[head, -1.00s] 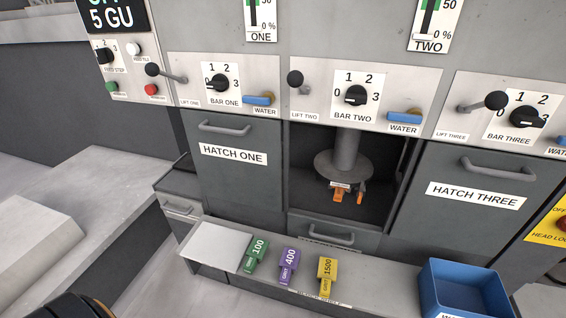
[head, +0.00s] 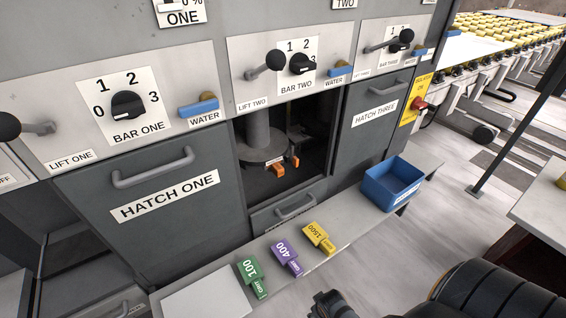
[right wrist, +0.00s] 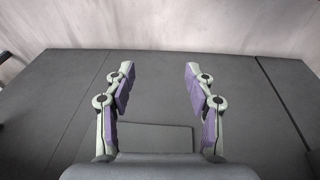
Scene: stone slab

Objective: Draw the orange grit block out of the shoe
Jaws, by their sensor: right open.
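The orange grit block (head: 278,170) sits low under the grey round head (head: 262,150), inside the open bay between hatch one and hatch three. A second orange piece (head: 295,161) shows just right of it. The shoe itself is too dark and small to tell apart under the head. My right gripper (right wrist: 158,90) is open and empty in the right wrist view, its purple-padded fingers wide apart before grey panels. In the head view my right arm is at the lower right, away from the bay. My left gripper is not in view.
A shelf (head: 345,235) before the bay holds green (head: 252,272), purple (head: 285,254) and yellow (head: 319,237) grit blocks and a blue bin (head: 391,185). Hatch one (head: 150,205) is closed. A table edge (head: 545,215) stands at the right; floor between is clear.

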